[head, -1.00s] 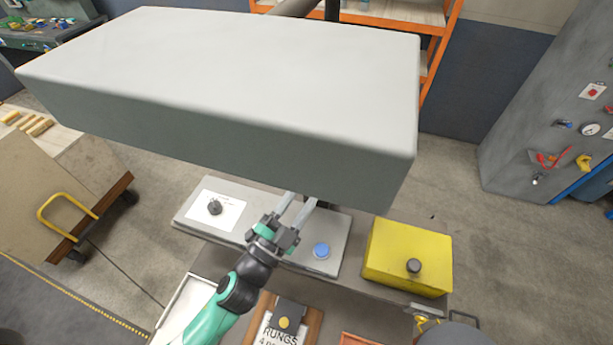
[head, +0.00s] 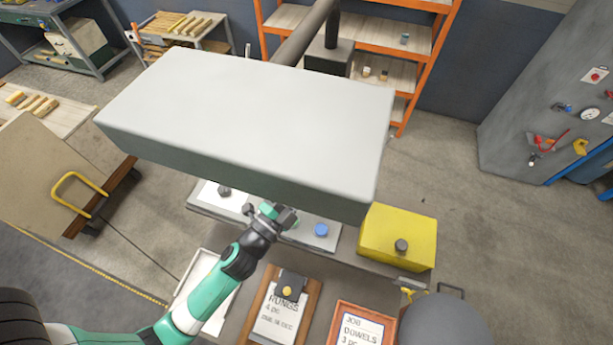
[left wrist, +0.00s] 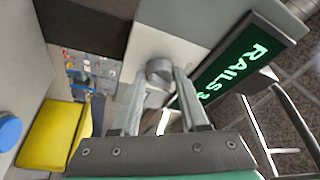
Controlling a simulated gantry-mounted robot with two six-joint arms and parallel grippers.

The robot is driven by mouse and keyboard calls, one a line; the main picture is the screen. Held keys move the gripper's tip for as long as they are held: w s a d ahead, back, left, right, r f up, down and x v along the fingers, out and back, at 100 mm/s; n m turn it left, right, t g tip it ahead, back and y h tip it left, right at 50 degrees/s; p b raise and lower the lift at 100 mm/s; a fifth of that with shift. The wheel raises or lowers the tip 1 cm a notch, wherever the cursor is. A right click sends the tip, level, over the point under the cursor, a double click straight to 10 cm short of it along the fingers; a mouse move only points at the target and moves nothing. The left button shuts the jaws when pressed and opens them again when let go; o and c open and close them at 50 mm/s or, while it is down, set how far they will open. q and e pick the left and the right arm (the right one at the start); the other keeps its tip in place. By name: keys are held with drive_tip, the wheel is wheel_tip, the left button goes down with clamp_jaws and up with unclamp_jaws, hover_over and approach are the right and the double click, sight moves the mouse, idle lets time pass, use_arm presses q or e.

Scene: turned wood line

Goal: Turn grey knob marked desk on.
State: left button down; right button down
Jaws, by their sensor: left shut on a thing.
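In the left wrist view, a round grey knob (left wrist: 160,72) stands out from a pale grey surface beside a dark screen (left wrist: 238,72) with green letters reading RAILS. My left gripper (left wrist: 161,88) is shut on the knob, one finger on each side. I cannot read any "desk" mark or tell how far the knob is turned. In the head view, my left gripper (head: 281,212) reaches up under the front edge of a big grey hanging box (head: 250,110). The knob and my fingertips are hidden there. My right gripper is not in view.
Below the box, a panel carries a dark knob (head: 224,190) and a blue button (head: 321,230). A yellow box (head: 385,225) with a dark knob (head: 401,246) stands at right. A RUNGS board (head: 280,310) and a DOWELS board (head: 362,335) lie nearest me.

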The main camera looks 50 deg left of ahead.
use_arm(q)
drive_tip(key=shift+c, duration=2.1)
unclamp_jaws()
drive_tip(key=shift+s+f, duration=0.2)
drive_tip(key=shift+s, duration=0.15)
drive_tip(key=b+v, duration=0.6)
drive_tip(key=v, duration=0.5)
drive_tip(key=shift+w+r, duration=0.1)
drive_tip(key=shift+r, duration=0.05)
